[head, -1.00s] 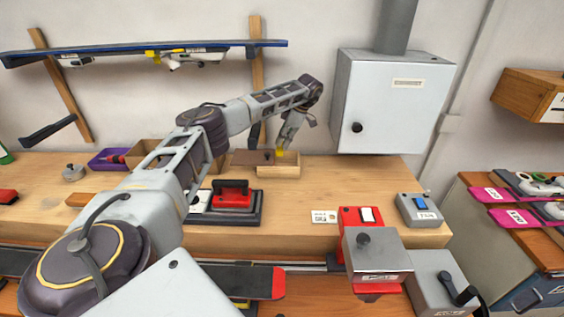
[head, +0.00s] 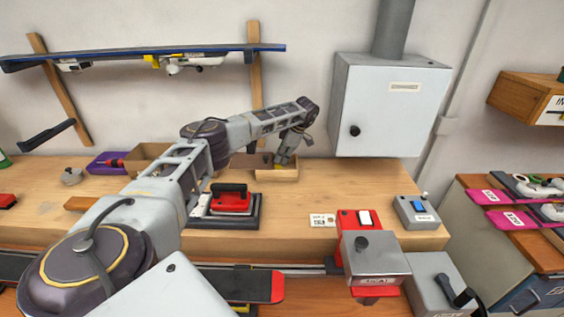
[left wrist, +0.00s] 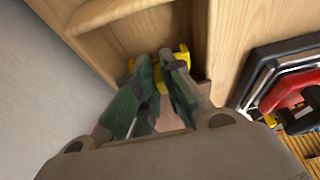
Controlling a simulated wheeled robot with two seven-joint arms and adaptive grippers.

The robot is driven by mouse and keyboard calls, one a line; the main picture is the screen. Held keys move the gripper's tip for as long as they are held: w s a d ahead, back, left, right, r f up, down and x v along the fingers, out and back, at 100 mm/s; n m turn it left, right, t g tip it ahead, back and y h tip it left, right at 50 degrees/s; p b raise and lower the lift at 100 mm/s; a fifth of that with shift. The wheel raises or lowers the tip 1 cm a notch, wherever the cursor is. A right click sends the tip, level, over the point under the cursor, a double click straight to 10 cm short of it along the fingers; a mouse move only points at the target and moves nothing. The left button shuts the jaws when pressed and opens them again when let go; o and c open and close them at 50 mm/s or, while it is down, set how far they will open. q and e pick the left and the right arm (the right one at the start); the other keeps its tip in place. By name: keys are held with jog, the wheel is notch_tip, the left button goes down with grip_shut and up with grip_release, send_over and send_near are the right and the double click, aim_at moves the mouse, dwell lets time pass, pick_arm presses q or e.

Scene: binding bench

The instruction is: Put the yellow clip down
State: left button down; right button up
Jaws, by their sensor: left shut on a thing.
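My left gripper (head: 284,160) reaches down at the wooden box at the back of the bench. In the left wrist view its two fingers (left wrist: 165,75) are shut on the yellow clip (left wrist: 184,53), which shows beyond and between the fingertips. The clip is inside a compartment of the light wooden box (head: 276,175); the box's walls also show in the left wrist view (left wrist: 220,60). Whether the clip touches the box floor is hidden by the fingers. In the head view only a small yellow patch shows by the fingertips. My right gripper is not in view.
A red-handled block (head: 231,199) stands on a dark base in front of the box. A purple tray (head: 104,163) and a cardboard box (head: 146,156) are to its left. A grey cabinet (head: 390,105) hangs at the back right. Bare bench lies right of the box.

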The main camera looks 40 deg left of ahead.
pick_arm(q)
jog(key=shift+f, duration=0.95)
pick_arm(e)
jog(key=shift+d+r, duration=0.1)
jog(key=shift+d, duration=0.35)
pick_arm(q)
jog(key=shift+f, duration=0.1)
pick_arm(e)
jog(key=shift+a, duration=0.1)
pick_arm(q)
jog(key=c, duration=1.5)
grip_release()
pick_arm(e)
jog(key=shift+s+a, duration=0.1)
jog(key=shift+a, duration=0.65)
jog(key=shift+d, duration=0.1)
pick_arm(q)
jog(key=shift+w+d+r, duration=0.15)
jog(key=shift+r, duration=0.35)
jog(key=b+v, duration=0.1)
jog(key=v, duration=1)
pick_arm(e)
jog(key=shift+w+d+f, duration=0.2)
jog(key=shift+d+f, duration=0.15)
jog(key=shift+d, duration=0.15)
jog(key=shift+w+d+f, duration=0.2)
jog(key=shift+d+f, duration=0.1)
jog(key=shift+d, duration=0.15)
